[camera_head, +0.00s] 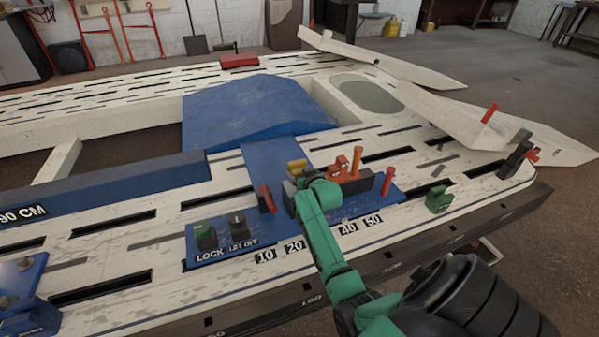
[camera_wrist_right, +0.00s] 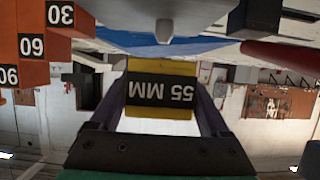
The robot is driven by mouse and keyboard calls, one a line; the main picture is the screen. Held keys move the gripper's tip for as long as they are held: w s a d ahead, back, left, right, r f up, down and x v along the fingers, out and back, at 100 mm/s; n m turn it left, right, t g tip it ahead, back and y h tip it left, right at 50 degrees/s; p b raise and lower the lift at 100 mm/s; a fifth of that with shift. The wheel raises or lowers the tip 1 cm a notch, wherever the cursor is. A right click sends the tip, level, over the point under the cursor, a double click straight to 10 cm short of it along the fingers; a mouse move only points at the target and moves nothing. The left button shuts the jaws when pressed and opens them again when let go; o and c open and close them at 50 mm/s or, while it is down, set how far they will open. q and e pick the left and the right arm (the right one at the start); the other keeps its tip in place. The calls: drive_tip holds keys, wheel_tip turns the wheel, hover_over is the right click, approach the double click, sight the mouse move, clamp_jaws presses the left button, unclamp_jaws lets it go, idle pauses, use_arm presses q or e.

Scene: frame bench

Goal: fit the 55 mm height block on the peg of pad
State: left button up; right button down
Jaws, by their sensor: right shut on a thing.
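The yellow block (camera_wrist_right: 160,112) with a black "55 MM" label fills the space between the fingers of my right gripper in the right wrist view, where its label reads upside down. In the head view the yellow block (camera_head: 297,165) shows just beyond my right gripper (camera_head: 300,182), which is shut on it above the blue plate. A grey tapered peg (camera_wrist_right: 164,31) sticks out of a pale grey rounded surface (camera_wrist_right: 120,38), close to the block in the wrist view. I cannot tell whether they touch. My left gripper is not in view.
Orange numbered blocks (camera_head: 340,170) stand right of my gripper. Red levers (camera_head: 267,198) (camera_head: 388,180) stand on either side. The blue plate (camera_head: 215,252) carries a green button (camera_head: 205,234) and a black button (camera_head: 239,224). A green block (camera_head: 438,200) sits farther right on the slotted bench.

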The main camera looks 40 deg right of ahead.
use_arm(q)
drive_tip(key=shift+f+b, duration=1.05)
drive_tip(key=shift+b, duration=0.15)
use_arm(e)
drive_tip(key=shift+f, duration=1.85)
unclamp_jaws()
drive_tip(key=shift+f, duration=0.1)
drive_tip(key=shift+s, duration=0.1)
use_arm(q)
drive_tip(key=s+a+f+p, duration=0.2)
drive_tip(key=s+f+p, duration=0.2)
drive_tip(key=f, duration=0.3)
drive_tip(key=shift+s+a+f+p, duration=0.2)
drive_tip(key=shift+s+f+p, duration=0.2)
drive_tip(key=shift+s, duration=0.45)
use_arm(e)
drive_tip(key=v, duration=1.4)
drive_tip(key=shift+s, duration=0.25)
drive_tip(key=shift+a, duration=0.15)
